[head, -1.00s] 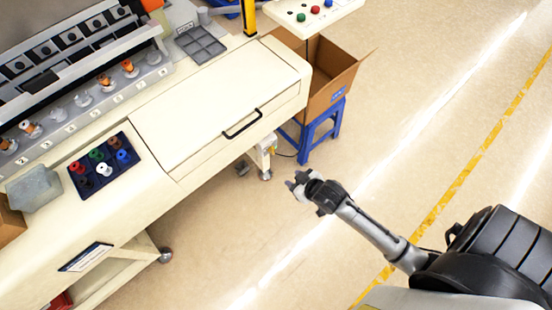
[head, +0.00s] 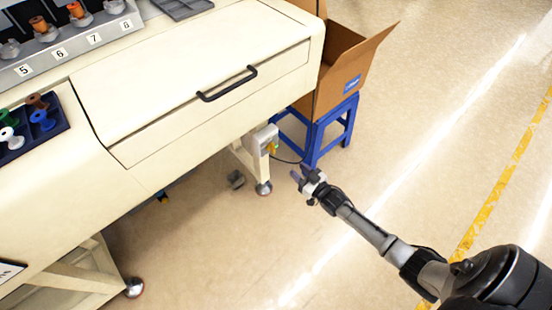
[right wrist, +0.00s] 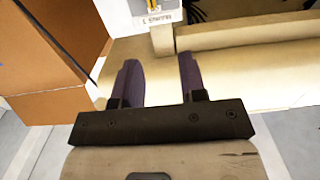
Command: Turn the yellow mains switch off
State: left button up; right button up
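The yellow mains switch (head: 272,148) is small and sits on a light grey box (head: 262,138) at the machine's leg, below the drawer front. In the right wrist view the yellow switch (right wrist: 152,6) shows at the top edge, partly cut off, on a pale labelled plate. I cannot tell its position clearly. My right gripper (head: 303,178) is to the right of and below the switch in the head view, apart from it. In the right wrist view its two dark fingers (right wrist: 160,80) stand apart with nothing between them. My left gripper is not in view.
A cardboard box (head: 345,70) stands on a blue stool (head: 335,132), close to the right of the switch. The cream machine body with its black drawer handle (head: 227,84) overhangs the switch. A leg foot (head: 263,188) is below. Open floor lies to the right.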

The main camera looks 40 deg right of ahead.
aim_at(272, 148)
pick_arm(q)
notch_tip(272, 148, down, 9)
jog(key=b, duration=0.7)
jog(key=shift+b, duration=0.35)
pick_arm(e)
jog(key=w+f, duration=0.2)
jog(key=w, duration=1.2)
jog(key=shift+d+t, duration=0.3)
jog(key=shift+d, duration=0.05)
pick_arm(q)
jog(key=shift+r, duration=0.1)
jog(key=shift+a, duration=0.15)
pick_arm(e)
jog(key=shift+w, duration=0.1)
grip_shut()
